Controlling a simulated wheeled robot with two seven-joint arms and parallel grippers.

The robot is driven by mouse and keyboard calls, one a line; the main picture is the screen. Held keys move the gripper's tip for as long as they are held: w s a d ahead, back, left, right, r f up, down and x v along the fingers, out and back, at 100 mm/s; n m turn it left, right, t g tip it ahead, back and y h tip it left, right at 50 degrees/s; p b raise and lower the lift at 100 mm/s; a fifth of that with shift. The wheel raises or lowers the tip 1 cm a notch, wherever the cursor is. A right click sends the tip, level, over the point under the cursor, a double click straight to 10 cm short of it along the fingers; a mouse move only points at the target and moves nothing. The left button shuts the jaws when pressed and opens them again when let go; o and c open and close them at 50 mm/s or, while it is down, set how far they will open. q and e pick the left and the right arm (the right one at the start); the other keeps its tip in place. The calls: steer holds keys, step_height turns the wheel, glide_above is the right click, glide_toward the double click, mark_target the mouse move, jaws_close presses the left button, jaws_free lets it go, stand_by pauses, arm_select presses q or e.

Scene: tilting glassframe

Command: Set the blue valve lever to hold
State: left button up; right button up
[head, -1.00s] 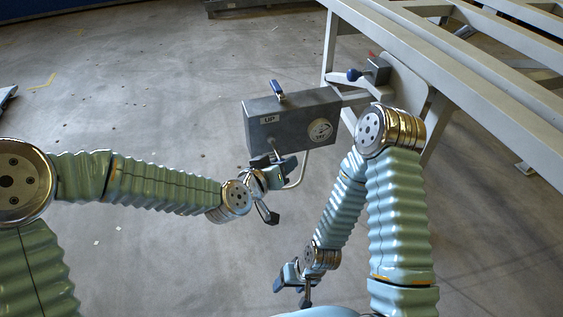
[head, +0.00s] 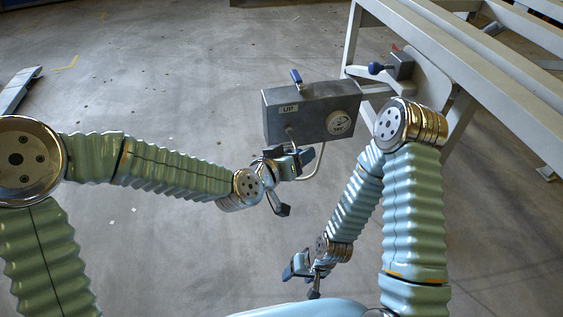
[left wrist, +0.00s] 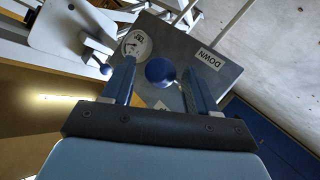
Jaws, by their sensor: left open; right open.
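A grey valve box (head: 285,122) with an UP label and a round dial (head: 340,123) stands ahead of me. My left gripper (head: 292,156) is open at the lower front of the box. In the left wrist view a blue ball knob (left wrist: 160,71), seemingly the lever's end, shows between the two open fingers. I cannot tell if they touch it. A DOWN label (left wrist: 209,59) is to its right and a partly hidden label (left wrist: 163,105) is below it. In the head view the gripper hides this knob. My right gripper (head: 300,270) is open and empty, low and away from the box.
A blue-handled catch (head: 296,77) stands on top of the box. Another blue-knobbed lever (head: 377,68) sits on a bracket on the pale metal frame (head: 440,35) at the right. A thin bent pipe (head: 318,165) runs below the box.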

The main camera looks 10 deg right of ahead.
arm_select(q)
steer(key=v, duration=1.2)
steer(key=shift+r, duration=0.15)
steer(key=shift+s+a, duration=0.1)
steer(key=a+f+n+g+y, duration=0.1)
steer(key=a+f, duration=0.2)
steer(key=f, duration=0.4)
steer(key=a+f+n+g+y+p, duration=0.1)
steer(key=a+f+g+y, duration=0.15)
steer(key=f, duration=0.45)
steer(key=a+f+n+g, duration=0.1)
steer(key=a+f+n, duration=0.15)
steer(key=f, duration=0.35)
steer(key=s+a+f+g+y, duration=0.1)
steer(key=s+a+f+g, duration=0.1)
steer(key=s+a+f, duration=0.2)
steer(key=s+a+f+g+y, duration=0.2)
steer(key=s+a+f, duration=0.3)
steer(key=f, duration=0.5)
steer(key=shift+s+a+f+n, duration=0.15)
steer(key=shift+s+f+n, duration=0.2)
steer(key=shift+n, duration=0.1)
arm_select(e)
steer(key=shift+s+a+r, duration=0.1)
steer(key=shift+a+r, duration=0.1)
steer(key=shift+r, duration=0.5)
arm_select(q)
steer(key=shift+c, duration=0.3)
arm_select(e)
steer(key=shift+c, duration=0.3)
